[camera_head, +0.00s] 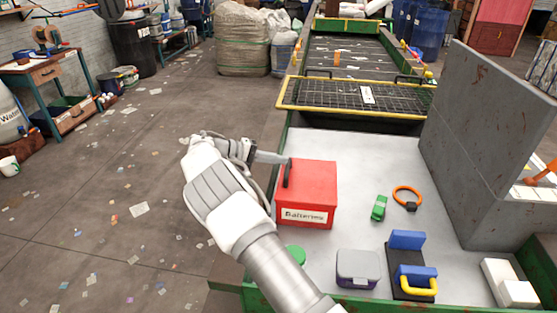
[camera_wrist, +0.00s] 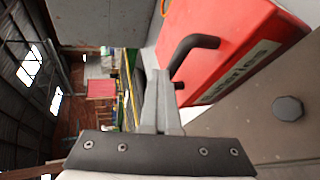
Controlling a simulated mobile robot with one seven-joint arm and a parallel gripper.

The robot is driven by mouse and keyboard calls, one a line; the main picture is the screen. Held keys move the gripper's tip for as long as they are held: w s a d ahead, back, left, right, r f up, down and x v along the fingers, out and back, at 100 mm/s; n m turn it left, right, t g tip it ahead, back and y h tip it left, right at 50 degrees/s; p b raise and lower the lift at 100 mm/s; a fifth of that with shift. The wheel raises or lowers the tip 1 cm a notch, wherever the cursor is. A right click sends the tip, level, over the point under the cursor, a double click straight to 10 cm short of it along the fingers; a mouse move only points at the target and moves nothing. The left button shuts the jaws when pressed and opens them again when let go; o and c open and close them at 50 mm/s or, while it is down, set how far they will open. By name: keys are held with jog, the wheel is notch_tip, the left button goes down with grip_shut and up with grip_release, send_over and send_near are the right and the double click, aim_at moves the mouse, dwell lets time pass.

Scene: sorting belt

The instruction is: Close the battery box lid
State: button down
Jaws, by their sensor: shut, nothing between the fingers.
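The red battery box (camera_head: 308,195), labelled "Batteries", stands upright on the left side of the grey worktop. Its flat red lid (camera_head: 312,171) lies over the top; I cannot tell whether it is fully flush. A black handle (camera_head: 287,174) is on the lid's left side. My gripper (camera_head: 284,160) is at the far left edge of the lid, near the handle. In the wrist view my gripper (camera_wrist: 158,80) has its fingers together and empty, beside the black handle (camera_wrist: 192,54) and the red box (camera_wrist: 235,40); whether they touch is unclear.
On the worktop (camera_head: 350,150) are a green item (camera_head: 379,207), an orange ring (camera_head: 407,195), a grey-and-purple box (camera_head: 358,267) and a blue-yellow clamp-like holder (camera_head: 410,265). A grey wall panel (camera_head: 480,150) bounds the right. The yellow-edged mesh belt (camera_head: 355,97) lies beyond.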

jog(key=shift+a+f, duration=0.15)
jog(key=shift+f, duration=0.2)
